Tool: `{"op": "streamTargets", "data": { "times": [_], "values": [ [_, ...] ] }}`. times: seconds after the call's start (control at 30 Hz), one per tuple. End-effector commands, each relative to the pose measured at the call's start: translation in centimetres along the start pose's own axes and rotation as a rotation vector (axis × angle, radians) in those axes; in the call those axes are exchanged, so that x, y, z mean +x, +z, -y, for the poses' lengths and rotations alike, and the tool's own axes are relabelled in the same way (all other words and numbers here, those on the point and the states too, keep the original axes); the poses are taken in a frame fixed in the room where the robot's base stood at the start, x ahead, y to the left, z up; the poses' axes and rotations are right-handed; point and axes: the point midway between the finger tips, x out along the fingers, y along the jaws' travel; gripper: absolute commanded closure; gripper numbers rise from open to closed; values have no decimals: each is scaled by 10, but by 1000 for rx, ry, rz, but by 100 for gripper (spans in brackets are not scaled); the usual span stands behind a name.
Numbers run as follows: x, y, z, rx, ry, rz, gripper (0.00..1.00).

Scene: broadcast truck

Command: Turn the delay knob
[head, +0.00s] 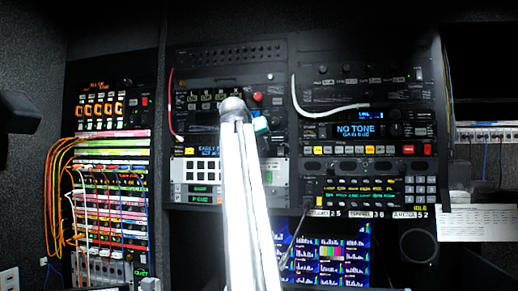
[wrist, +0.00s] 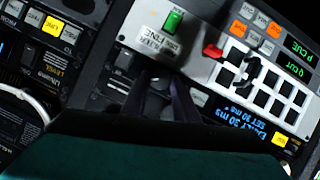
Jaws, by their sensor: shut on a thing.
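In the wrist view, my gripper (wrist: 160,90) has its dark fingers closed around a small dark grey knob (wrist: 158,83) beside the white button panel. The fingers hide most of the knob, so its pointer cannot be read. A blue-lit display (wrist: 243,121) next to it seems to read "DELAY 30 ms" with "SET 30 ms" below. In the head view, the display (head: 207,151) shows left of my white arm. My arm covers the knob and my fingertips there; only a teal part of my gripper shows.
The white panel (wrist: 262,72) carries dark square keys, a green switch (wrist: 173,21) and a red switch (wrist: 212,51) close to my fingers. A white cable (head: 330,108) loops across the right rack. Orange cables (head: 53,180) hang at the left rack.

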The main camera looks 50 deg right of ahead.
Motion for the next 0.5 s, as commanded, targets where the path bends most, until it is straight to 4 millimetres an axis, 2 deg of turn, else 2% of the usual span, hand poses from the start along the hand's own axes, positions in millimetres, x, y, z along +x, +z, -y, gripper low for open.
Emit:
{"op": "streamTargets", "data": {
  "times": [0.1,0.13,0.23,0.5],
  "values": [
    [1,2,0,-1,0,6,95],
    [1,2,0,-2,0,6,71],
    [1,2,0,-2,0,4,54],
    [0,1,0,-2,0,2,54]
  ]
}}
